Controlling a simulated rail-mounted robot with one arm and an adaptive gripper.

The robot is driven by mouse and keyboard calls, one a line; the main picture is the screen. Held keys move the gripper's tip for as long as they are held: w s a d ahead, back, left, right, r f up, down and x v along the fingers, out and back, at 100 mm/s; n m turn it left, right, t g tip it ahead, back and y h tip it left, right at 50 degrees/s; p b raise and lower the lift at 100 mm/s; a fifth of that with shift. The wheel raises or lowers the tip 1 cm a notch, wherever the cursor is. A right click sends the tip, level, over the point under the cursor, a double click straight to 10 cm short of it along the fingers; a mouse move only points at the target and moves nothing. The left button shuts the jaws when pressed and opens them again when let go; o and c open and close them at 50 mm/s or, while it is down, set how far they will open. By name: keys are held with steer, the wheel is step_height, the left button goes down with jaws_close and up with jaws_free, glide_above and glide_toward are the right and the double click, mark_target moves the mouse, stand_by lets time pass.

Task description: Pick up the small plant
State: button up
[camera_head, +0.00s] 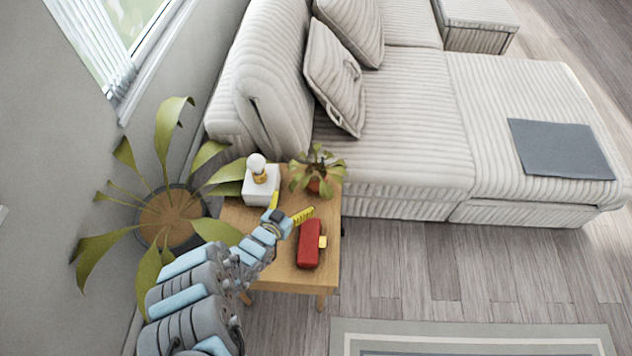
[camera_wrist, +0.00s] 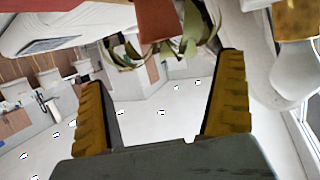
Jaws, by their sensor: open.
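The small plant (camera_head: 318,171) has drooping green leaves and a reddish-brown pot. It stands upright at the back right corner of the wooden side table (camera_head: 288,265). My gripper (camera_head: 289,208) is over the table, in front and to the left of the plant, with its yellow fingers spread and empty. In the wrist view, which looks upside down, the small plant (camera_wrist: 155,20) is at top centre, its pot cut off by the edge. Its leaves hang down past the pot. My open gripper (camera_wrist: 158,72) frames it from below, and no finger appears to touch it.
A white-based lamp with a bulb (camera_head: 261,186) stands left of the plant; its bulb shows in the wrist view (camera_wrist: 294,65). A red object (camera_head: 310,244) lies near the table's front right. A large potted plant (camera_head: 168,218) is left, the sofa (camera_head: 400,130) behind.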

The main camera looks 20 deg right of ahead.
mark_target(314, 174)
steer(key=b+x, duration=0.4)
steer(key=x, duration=0.6)
steer(key=shift+w+d+f, duration=0.1)
steer(key=shift+d+f, duration=0.05)
steer(key=shift+d, duration=0.1)
steer(key=shift+r+b+x, duration=0.15)
steer(key=shift+b+x, duration=0.75)
steer(key=shift+x, duration=0.45)
steer(key=shift+r+b+x, duration=0.15)
steer(key=shift+b+x, duration=0.75)
steer(key=shift+x, duration=0.45)
steer(key=shift+w, duration=0.15)
steer(key=c, duration=1.1)
